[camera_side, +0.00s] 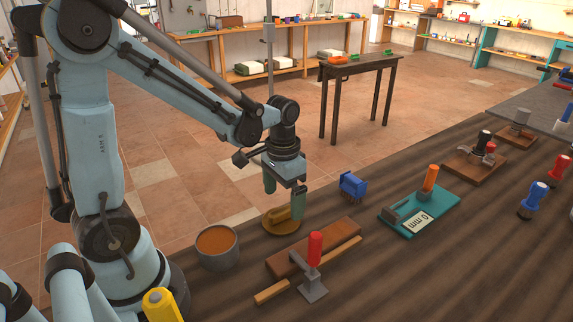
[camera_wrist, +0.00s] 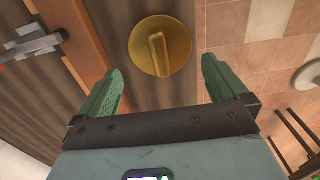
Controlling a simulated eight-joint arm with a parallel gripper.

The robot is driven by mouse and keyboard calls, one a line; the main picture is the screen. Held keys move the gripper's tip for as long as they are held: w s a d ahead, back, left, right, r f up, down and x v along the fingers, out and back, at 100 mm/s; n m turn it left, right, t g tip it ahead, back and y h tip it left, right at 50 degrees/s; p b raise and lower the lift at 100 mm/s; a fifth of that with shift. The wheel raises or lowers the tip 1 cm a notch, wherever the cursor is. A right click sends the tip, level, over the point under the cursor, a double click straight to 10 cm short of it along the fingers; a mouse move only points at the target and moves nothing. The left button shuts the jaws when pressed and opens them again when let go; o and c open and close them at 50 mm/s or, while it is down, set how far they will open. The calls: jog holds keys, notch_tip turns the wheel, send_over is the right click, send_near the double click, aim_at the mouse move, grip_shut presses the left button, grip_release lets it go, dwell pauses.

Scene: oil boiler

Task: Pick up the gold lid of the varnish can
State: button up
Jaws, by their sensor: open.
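The gold lid (camera_side: 281,221) is a round disc with a raised bar handle, lying flat on the dark wooden table. It also shows in the wrist view (camera_wrist: 174,32), top centre, with its bar handle upright in the picture. My gripper (camera_side: 284,203) is open above the lid, its two green fingers pointing down. In the wrist view the fingers (camera_wrist: 155,80) stand wide apart, with the lid ahead of the gap between them and nothing held. The varnish can (camera_side: 217,247), a grey pot with orange-brown contents, stands open left of the lid.
A wooden board with a red-handled clamp (camera_side: 314,262) lies close in front of the lid. A teal board with an orange-handled tool (camera_side: 428,190) is farther right. A yellow object (camera_side: 161,305) is at the front left.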

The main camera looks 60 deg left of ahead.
aim_at(283, 209)
jog(key=shift+f, duration=2.2)
jog(key=c, duration=0.7)
jog(key=shift+o, duration=0.2)
jog(key=shift+r, duration=0.1)
notch_tip(283, 209, up, 10)
jog(key=shift+s+f, duration=0.1)
jog(key=shift+f, duration=0.05)
jog(key=s+r, duration=0.1)
jog(key=s, duration=1.4)
jog(key=shift+s+d+r+m, duration=0.3)
jog(key=shift+s+r+m, duration=0.1)
